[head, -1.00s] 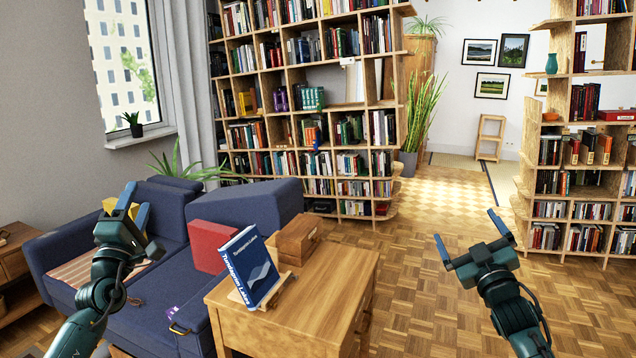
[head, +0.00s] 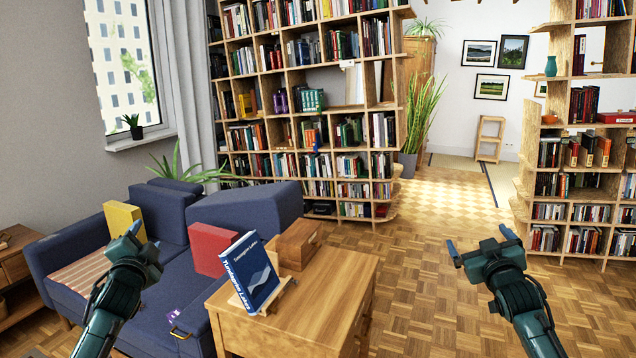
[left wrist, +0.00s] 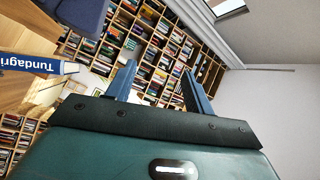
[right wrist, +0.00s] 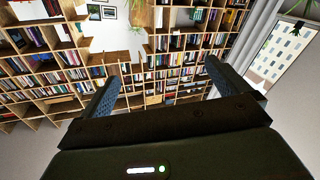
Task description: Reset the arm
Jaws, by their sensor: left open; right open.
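My left gripper (head: 143,238) hangs in the air in front of the blue sofa, at the left of the head view. It is open and empty; its two fingers stand apart in the left wrist view (left wrist: 160,85). My right gripper (head: 477,247) is in the air over the parquet floor, right of the wooden cabinet. It is open and empty, with its fingers apart in the right wrist view (right wrist: 160,88). Neither gripper touches anything.
A blue book (head: 250,272) leans on a stand on the wooden cabinet (head: 318,315), with a wooden box (head: 299,243) behind it. The sofa (head: 180,262) carries a yellow block (head: 122,217) and a red block (head: 212,247). Bookshelves stand behind; floor at right is clear.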

